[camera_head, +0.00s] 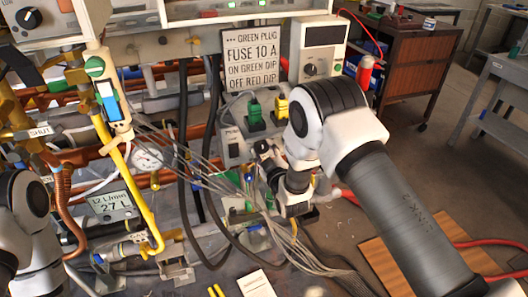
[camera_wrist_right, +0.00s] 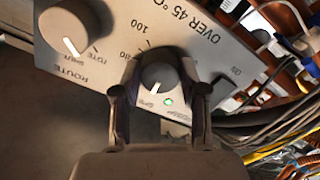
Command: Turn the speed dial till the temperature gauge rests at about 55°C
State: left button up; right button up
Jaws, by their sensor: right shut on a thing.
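The speed dial (camera_wrist_right: 157,76) is a dark round knob with a pale pointer line, on a grey panel (camera_wrist_right: 205,55) marked "80", "100" and "OVER 45 °C". My right gripper (camera_wrist_right: 158,92) has its two fingers on either side of the dial and is shut on it. In the head view the right gripper (camera_head: 268,155) reaches the control box, and its fingers hide the dial. A round white gauge (camera_head: 147,157) sits among the pipes left of centre; its needle is too small to read. My left gripper is out of view; only part of that arm shows at the left.
A second knob (camera_wrist_right: 75,30) marked "ROUTE" is on the same panel. Grey wires and black cables run beside my right gripper. A green plug (camera_head: 255,112) and a yellow plug (camera_head: 281,108) stand above it. A flow display (camera_head: 113,204) reads about 2.7 L/min.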

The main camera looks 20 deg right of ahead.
jog(key=o, duration=1.1)
jog(key=shift+o, duration=0.2)
jog(key=shift+a, duration=0.1)
jog(key=s, duration=1.2)
jog(key=shift+d, duration=0.25)
jog(key=shift+s, duration=0.1)
